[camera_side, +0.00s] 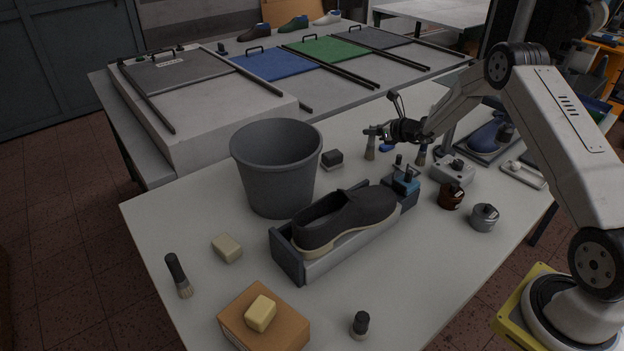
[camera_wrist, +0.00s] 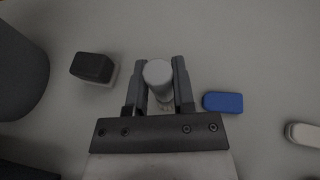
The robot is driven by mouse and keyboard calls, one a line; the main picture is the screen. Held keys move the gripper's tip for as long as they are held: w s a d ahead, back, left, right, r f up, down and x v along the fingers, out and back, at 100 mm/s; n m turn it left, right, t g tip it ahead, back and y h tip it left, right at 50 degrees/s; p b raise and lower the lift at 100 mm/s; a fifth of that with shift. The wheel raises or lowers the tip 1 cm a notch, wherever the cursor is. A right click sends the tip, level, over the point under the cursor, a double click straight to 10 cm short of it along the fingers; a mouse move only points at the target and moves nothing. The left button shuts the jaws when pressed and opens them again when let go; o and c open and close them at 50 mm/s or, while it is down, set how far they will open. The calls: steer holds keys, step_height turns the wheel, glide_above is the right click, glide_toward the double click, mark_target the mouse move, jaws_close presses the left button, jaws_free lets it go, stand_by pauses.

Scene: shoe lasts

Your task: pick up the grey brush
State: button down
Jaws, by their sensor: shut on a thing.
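The grey brush (camera_side: 370,148) is upright, with its bristles pointing down, at the far part of the table. My gripper (camera_side: 378,132) is shut on its handle from above. In the wrist view the round light grey top of the brush (camera_wrist: 158,74) sits between the two fingers of my gripper (camera_wrist: 159,82), and some pale bristles show just below it. I cannot tell whether the bristle tips touch the table. The fingers hide the sides of the handle.
A blue block (camera_wrist: 222,102) lies right of the brush, and a dark-topped block (camera_wrist: 92,68) lies left. A grey bin (camera_side: 277,170) and a dark shoe (camera_side: 345,218) in a holder stand nearer. The table's near left is partly clear.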

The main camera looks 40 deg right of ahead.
steer(key=shift+r, duration=0.2)
steer(key=shift+r, duration=0.9)
steer(key=s+a+r, duration=0.4)
steer(key=s+r, duration=0.7)
steer(key=s, duration=0.2)
steer(key=shift+s+a, duration=0.15)
steer(key=shift+a, duration=0.05)
steer(key=shift+f, duration=0.1)
